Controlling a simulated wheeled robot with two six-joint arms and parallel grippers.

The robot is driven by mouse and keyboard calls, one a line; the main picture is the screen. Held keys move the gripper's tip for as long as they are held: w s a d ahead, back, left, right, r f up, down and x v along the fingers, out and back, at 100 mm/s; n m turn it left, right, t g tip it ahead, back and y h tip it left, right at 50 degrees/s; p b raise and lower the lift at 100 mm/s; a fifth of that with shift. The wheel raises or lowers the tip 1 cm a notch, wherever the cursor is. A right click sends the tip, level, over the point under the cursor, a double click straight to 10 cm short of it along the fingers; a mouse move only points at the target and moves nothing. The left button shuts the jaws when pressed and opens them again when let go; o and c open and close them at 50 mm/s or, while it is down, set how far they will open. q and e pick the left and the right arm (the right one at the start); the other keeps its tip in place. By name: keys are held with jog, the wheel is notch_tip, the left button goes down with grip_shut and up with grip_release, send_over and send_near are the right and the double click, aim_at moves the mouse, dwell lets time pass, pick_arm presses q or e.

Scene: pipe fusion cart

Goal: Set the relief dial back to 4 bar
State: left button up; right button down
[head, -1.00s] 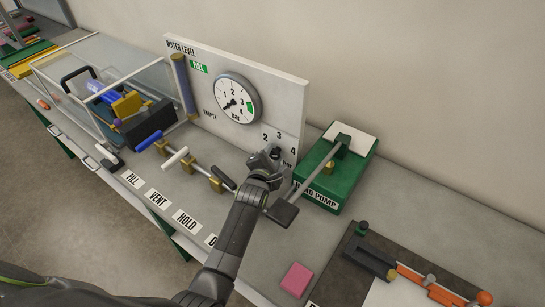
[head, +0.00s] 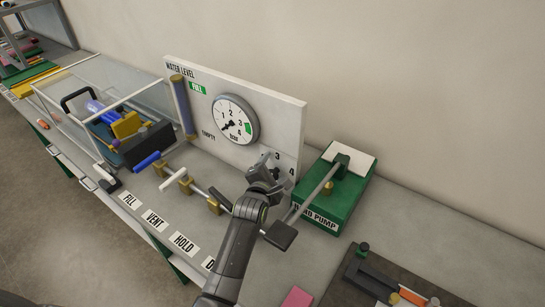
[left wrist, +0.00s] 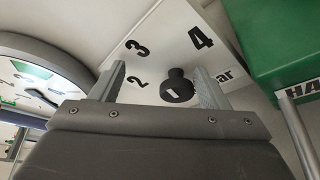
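The relief dial (left wrist: 177,86) is a small black knob on the white panel (head: 282,115), with 2, 3, 4 and "bar" printed around it. A white mark shows on the knob's lower face in the left wrist view; which number it points at I cannot tell. My left gripper (left wrist: 162,85) is open, with one finger on each side of the knob and gaps between, not closed on it. In the head view my left gripper (head: 266,172) is at the panel's lower right and covers most of the dial. My right gripper is not in view.
The round pressure gauge (head: 236,119) is left of the dial. The green hand pump (head: 344,190) stands close on the right, its lever (head: 310,197) reaching beside my left gripper. Valve handles (head: 174,180) line the bench to the left. A pink block (head: 297,298) lies in front.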

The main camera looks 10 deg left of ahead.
pick_arm(q)
jog(key=r, duration=0.5)
jog(key=shift+a+r+b, duration=0.25)
jog(key=shift+b, duration=0.15)
jog(key=shift+a+r, duration=0.1)
jog(key=shift+r, duration=0.25)
jog(key=shift+w+r, duration=0.1)
jog(key=shift+r, duration=0.25)
